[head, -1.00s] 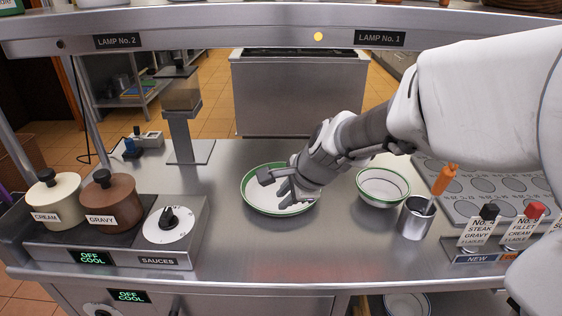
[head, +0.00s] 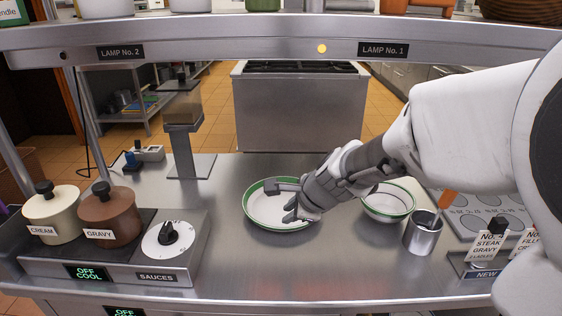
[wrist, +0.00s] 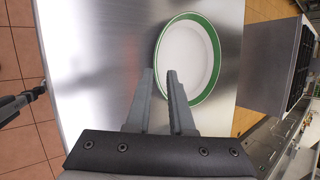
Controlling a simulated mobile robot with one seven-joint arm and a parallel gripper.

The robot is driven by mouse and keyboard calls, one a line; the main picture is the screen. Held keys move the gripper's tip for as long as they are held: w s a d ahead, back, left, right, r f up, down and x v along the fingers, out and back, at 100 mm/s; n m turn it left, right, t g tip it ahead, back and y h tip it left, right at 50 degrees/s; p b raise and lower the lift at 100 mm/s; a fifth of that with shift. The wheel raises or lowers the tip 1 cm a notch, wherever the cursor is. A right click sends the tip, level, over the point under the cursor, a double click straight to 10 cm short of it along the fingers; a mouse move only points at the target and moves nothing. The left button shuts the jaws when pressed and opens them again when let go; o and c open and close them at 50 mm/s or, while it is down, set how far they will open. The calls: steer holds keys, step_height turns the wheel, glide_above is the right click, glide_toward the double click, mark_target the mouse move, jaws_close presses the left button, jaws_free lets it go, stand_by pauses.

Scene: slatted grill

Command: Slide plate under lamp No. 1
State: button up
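A white plate with a green rim (head: 258,219) lies flat on the steel counter, left of centre. It also shows in the wrist view (wrist: 187,60). My gripper (head: 283,202) reaches in from the right and overlaps the plate in the head view. In the wrist view my gripper (wrist: 159,73) has its two fingers apart with nothing between them; the right finger overlaps the plate's near-left rim. I cannot tell whether it touches. The LAMP No. 1 label (head: 383,50) is on the overhead rail, right of the plate in the picture, with a lit yellow light (head: 322,48) to its left.
A green-rimmed bowl (head: 388,203) and a metal cup (head: 423,232) stand right of the plate. Sauce pots (head: 108,220) and a dial (head: 168,238) are at the left. A dispenser stand (head: 185,140) stands behind. The counter in front of the plate is clear.

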mark_target(272, 225)
steer(key=b+x, duration=0.5)
steer(key=x, duration=0.8)
steer(key=shift+w+a+f, duration=0.1)
steer(key=shift+w+f, duration=0.05)
steer(key=shift+f, duration=0.15)
steer(key=shift+c, duration=0.2)
jaws_close()
stand_by(0.6)
